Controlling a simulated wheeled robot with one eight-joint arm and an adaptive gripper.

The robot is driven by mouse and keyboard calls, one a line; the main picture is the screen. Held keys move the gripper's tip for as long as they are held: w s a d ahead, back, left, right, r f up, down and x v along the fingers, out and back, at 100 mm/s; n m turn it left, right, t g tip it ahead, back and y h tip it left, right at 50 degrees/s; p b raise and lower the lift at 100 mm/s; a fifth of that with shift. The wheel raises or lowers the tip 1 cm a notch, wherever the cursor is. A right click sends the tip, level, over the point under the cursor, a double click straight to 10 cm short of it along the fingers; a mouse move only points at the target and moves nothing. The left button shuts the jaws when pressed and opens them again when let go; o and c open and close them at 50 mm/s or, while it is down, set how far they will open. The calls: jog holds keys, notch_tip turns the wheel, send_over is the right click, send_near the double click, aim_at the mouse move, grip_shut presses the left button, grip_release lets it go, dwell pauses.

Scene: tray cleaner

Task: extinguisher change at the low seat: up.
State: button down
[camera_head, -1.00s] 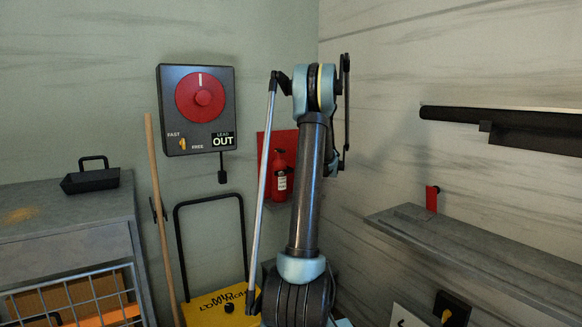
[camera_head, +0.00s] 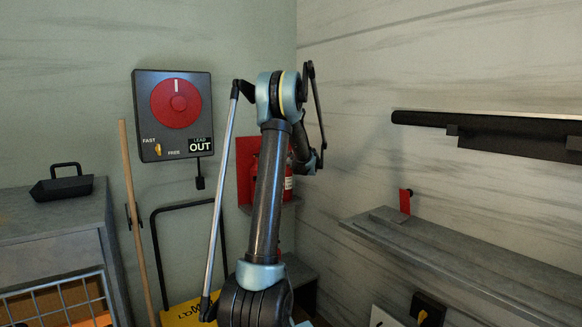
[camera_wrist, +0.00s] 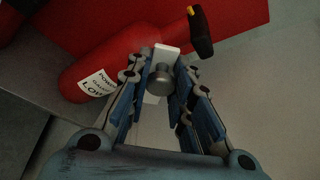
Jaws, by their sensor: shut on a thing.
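A red extinguisher (camera_wrist: 115,50) with a white label fills the upper left of the wrist view; the readable words include "LOW". Its black handle (camera_wrist: 201,35) has a yellow tip. My gripper (camera_wrist: 165,62) is shut on a pale piece with a round grey knob at the extinguisher's head. In the head view a red extinguisher with a white label (camera_head: 289,185) shows just right of my forearm. Another red body (camera_head: 254,165) shows left of it, before a red wall panel (camera_head: 243,155). My arm hides much of both and the gripper's fingertips.
A grey low ledge (camera_head: 302,272) lies below, partly behind my arm. A grey shelf (camera_head: 440,255) juts from the right wall. A wooden pole (camera_head: 133,215) and black cart handle (camera_head: 153,240) stand left. A dial box (camera_head: 173,115) hangs on the back wall.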

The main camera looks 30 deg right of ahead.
jog(key=c, duration=1.4)
grip_release()
jog(key=shift+d, duration=0.15)
jog(key=v, duration=0.7)
jog(key=shift+s, duration=0.35)
